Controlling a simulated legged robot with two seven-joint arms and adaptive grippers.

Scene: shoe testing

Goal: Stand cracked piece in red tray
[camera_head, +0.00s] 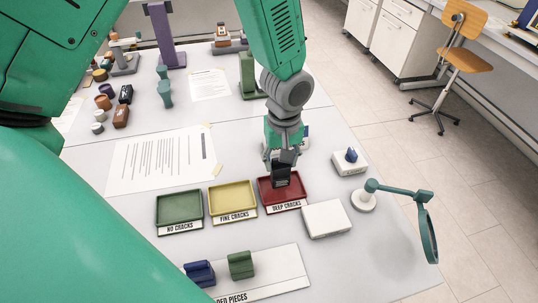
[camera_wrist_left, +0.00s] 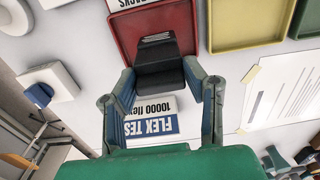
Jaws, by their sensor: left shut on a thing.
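The red tray (camera_head: 283,206) labelled DEEP CRACKS is the right one of three trays on the table; its edge also shows in the left wrist view (camera_wrist_left: 122,40). My left gripper (camera_head: 282,162) comes down over it, shut on a black piece (camera_head: 281,180). In the left wrist view the black piece (camera_wrist_left: 158,82) sits between the fingertips of the left gripper (camera_wrist_left: 165,95), with its far end over the tray floor. It looks upright in the head view. I cannot tell if it touches the tray floor. Any crack is not visible. My right gripper is not in view.
A green tray (camera_head: 179,222) and a yellow tray (camera_head: 232,216) stand left of the red one. A white block (camera_head: 326,219) and a magnifier (camera_head: 428,235) are to the right. Blue (camera_head: 200,273) and green (camera_head: 240,265) pieces sit on a white board in front.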

